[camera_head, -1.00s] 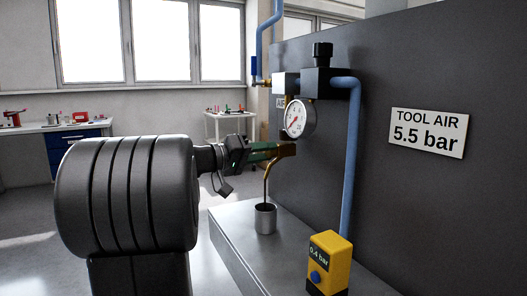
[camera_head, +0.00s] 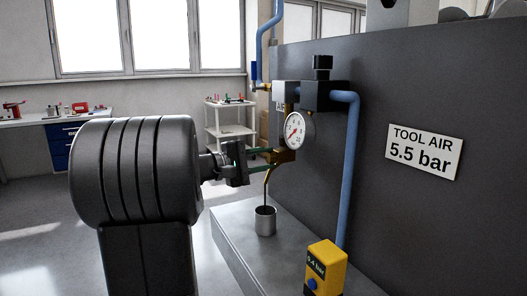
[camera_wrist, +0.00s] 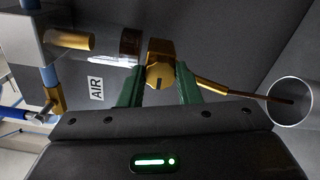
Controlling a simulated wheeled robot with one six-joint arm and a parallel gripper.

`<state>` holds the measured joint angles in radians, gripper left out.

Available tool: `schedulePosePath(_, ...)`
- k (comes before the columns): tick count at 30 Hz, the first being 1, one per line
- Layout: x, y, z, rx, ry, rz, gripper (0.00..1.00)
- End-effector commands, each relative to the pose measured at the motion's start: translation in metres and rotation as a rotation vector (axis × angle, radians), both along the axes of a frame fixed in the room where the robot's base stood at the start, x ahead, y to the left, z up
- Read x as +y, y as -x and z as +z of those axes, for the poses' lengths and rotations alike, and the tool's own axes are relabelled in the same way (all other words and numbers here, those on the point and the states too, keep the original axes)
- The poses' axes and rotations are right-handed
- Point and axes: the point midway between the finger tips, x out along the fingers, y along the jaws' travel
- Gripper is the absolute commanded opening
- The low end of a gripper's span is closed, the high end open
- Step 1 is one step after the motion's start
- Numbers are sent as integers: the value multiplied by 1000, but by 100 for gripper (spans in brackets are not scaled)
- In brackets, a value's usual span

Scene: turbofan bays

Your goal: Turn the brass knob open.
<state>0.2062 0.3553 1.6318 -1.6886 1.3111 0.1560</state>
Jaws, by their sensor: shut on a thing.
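The brass knob (camera_wrist: 159,76) shows in the wrist view as a round brass piece with a short dark mark on its lower edge. My gripper (camera_wrist: 160,86) has its two green fingers on either side of it and is shut on it. In the head view my gripper (camera_head: 269,158) reaches from the left to the brass valve (camera_head: 284,155) below the round gauge (camera_head: 295,131). The fingers hide much of the knob there. A thin brass pipe (camera_head: 266,187) runs down from the valve into a metal cup (camera_head: 265,221).
The cup stands on a grey ledge (camera_head: 228,236) beside a yellow meter (camera_head: 326,267). A blue pipe (camera_head: 349,180) runs down right of the gauge. A dark panel with a "TOOL AIR 5.5 bar" sign (camera_head: 424,151) stands behind. The floor at left is open.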

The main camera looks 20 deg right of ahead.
Motion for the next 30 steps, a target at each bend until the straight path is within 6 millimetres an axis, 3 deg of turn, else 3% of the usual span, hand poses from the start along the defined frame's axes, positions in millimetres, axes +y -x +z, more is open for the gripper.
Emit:
schedulePosePath(18,0,0,3,566,43,1,7)
schedulePosePath(30,0,0,0,781,60,1,7)
